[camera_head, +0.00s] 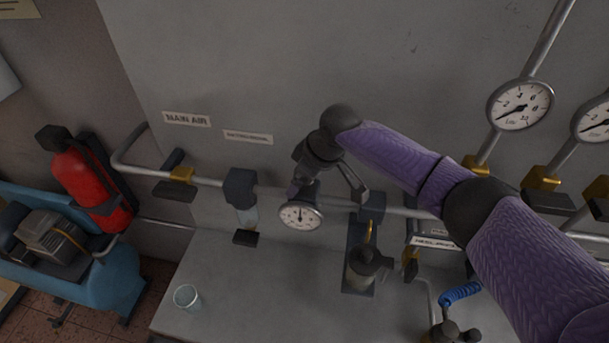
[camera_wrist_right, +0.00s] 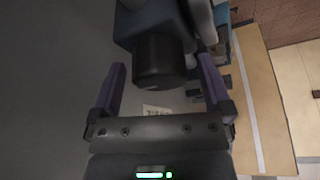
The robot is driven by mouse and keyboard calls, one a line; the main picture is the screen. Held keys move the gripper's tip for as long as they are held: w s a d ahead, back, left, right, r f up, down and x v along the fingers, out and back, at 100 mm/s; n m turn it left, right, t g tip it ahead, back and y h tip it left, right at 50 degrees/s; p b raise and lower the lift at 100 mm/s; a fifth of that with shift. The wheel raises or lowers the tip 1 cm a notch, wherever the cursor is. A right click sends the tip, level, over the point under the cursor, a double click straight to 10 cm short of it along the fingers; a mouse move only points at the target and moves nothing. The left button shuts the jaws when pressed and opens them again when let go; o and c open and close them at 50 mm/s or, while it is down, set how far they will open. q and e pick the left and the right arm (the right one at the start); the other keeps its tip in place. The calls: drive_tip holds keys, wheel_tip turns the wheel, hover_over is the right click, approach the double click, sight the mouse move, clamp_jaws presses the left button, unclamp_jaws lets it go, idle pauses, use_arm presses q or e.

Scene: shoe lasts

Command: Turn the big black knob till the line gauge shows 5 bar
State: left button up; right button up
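The big black knob (camera_wrist_right: 157,62) shows in the right wrist view on the underside of a dark block, between the two fingers of my right gripper (camera_wrist_right: 160,80). The fingers are spread, with a gap on each side of the knob. In the head view my right gripper (camera_head: 326,184) is over the wall pipe and hides the knob. A round white gauge (camera_head: 300,216) hangs just below the left finger; its needle points roughly upward, but its numbers are too small to read surely. My left gripper is not in view.
Two larger gauges (camera_head: 520,104) (camera_head: 596,120) sit on pipes at the right. A filter unit (camera_head: 241,187) and a yellow-and-black valve (camera_head: 178,176) are left on the pipe. A cup (camera_head: 186,297) stands on the grey bench (camera_head: 250,300). A red extinguisher (camera_head: 88,180) is far left.

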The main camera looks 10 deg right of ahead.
drive_tip(key=shift+r, duration=0.1)
drive_tip(key=v, duration=0.9)
drive_tip(key=shift+r+b, duration=0.35)
drive_tip(key=shift+s+d, duration=0.15)
